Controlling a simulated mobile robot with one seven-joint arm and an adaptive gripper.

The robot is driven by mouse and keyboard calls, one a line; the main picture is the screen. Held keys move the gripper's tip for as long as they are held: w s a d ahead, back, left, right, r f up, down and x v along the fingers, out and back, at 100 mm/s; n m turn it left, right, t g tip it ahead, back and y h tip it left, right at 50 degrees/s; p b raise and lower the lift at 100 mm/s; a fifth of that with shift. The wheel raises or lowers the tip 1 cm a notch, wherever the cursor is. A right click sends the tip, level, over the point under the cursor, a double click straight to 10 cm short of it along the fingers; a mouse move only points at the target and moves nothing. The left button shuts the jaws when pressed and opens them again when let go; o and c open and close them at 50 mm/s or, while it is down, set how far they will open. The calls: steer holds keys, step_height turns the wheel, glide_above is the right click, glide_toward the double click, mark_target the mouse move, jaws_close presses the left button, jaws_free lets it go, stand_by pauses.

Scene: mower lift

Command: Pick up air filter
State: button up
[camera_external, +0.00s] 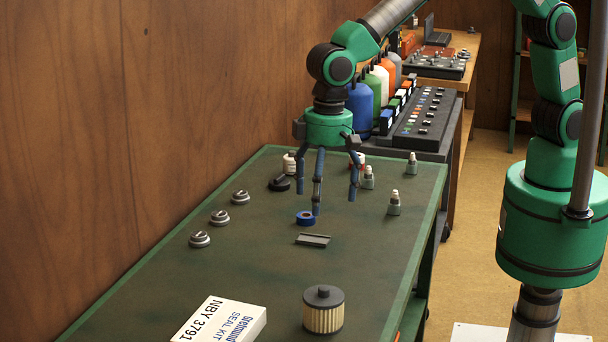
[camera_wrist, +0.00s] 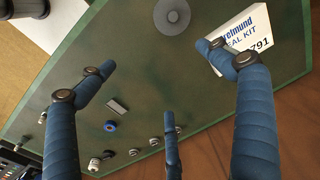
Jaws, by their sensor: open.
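The air filter (camera_external: 323,311) is a short cylinder with a pleated tan side and a dark grey cap with a knob. It stands upright near the front of the green table. In the wrist view its round grey top (camera_wrist: 172,16) shows at the top edge. My gripper (camera_external: 326,200) hangs above the far half of the table, with its blue fingers spread open and nothing between them. It is well apart from the filter, which stands nearer the camera. In the wrist view the three fingers (camera_wrist: 165,95) are splayed below the filter.
A white seal kit box (camera_external: 222,322) lies left of the filter. A grey bracket (camera_external: 313,240) and a blue ring (camera_external: 305,218) lie behind it. Several round grey parts (camera_external: 220,217) line the left side; small bottles (camera_external: 394,203) stand at the right. Table surface around the filter's back is clear.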

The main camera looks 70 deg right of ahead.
glide_above(324, 287)
step_height(324, 287, down, 8)
steer(key=shift+a+r, duration=0.15)
steer(key=shift+a, duration=0.05)
steer(key=shift+f+b, duration=0.45)
steer(key=shift+f, duration=3.8)
steer(key=shift+d+f+b, duration=0.1)
steer(key=shift+f+b, duration=0.35)
steer(key=shift+f, duration=2.2)
steer(key=c, duration=1.3)
